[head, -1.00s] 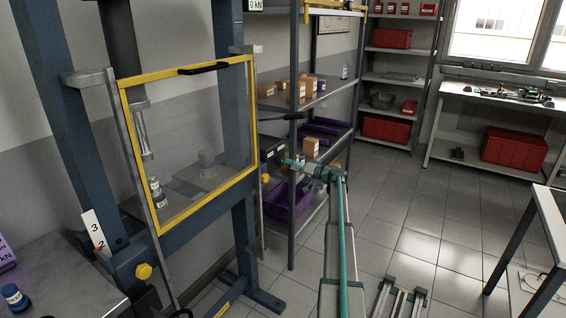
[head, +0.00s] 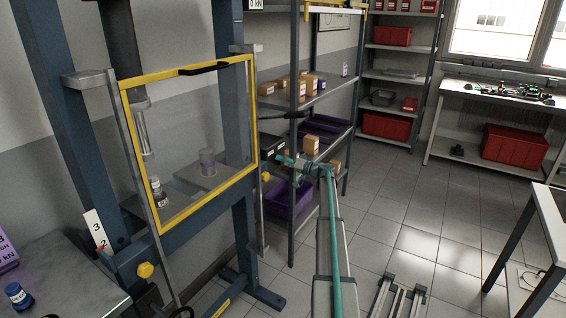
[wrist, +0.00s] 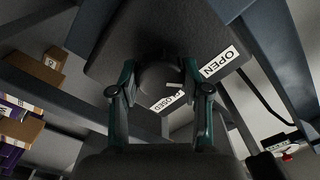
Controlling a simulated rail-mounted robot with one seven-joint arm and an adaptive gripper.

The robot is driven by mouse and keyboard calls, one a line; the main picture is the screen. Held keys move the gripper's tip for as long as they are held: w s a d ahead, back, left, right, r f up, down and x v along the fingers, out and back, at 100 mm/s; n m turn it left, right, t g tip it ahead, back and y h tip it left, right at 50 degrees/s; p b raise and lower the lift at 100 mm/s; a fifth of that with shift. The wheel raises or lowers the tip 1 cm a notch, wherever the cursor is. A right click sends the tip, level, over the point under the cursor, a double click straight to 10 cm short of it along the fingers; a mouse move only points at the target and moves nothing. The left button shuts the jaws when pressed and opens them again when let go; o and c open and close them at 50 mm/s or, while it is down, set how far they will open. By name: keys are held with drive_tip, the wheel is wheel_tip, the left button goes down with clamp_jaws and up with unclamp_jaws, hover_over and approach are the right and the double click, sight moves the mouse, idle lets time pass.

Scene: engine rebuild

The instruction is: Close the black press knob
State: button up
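The round black press knob (wrist: 158,78) shows in the wrist view on the face of a dark box, with a white mark at its right side. The box carries an OPEN label (wrist: 219,62) at upper right and a CLOSED label (wrist: 167,103) below the knob, partly covered. My gripper (wrist: 160,70) has its two teal fingers apart, one on either side of the knob, with no clear contact. In the head view my gripper (head: 281,160) is at the black box (head: 271,148) on the press's right side; the knob is hidden there.
The blue press frame (head: 245,220) stands left of the arm, with a yellow-edged clear guard (head: 222,130). A shelf rack (head: 297,220) with cardboard boxes and a purple bin (head: 290,200) stands close behind my gripper. The floor to the right is mostly open.

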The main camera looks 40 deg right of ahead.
drive_tip(key=shift+c, duration=1.1)
drive_tip(key=shift+m, duration=0.3)
drive_tip(key=shift+f+m+b, duration=0.15)
drive_tip(key=shift+m+b, duration=0.85)
drive_tip(key=shift+m, duration=0.2)
drive_tip(key=m+b, duration=0.1)
drive_tip(key=m, duration=0.2)
drive_tip(key=shift+m, duration=0.3)
drive_tip(key=m, duration=0.3)
drive_tip(key=shift+m+p, duration=0.45)
drive_tip(key=shift+m, duration=1.75)
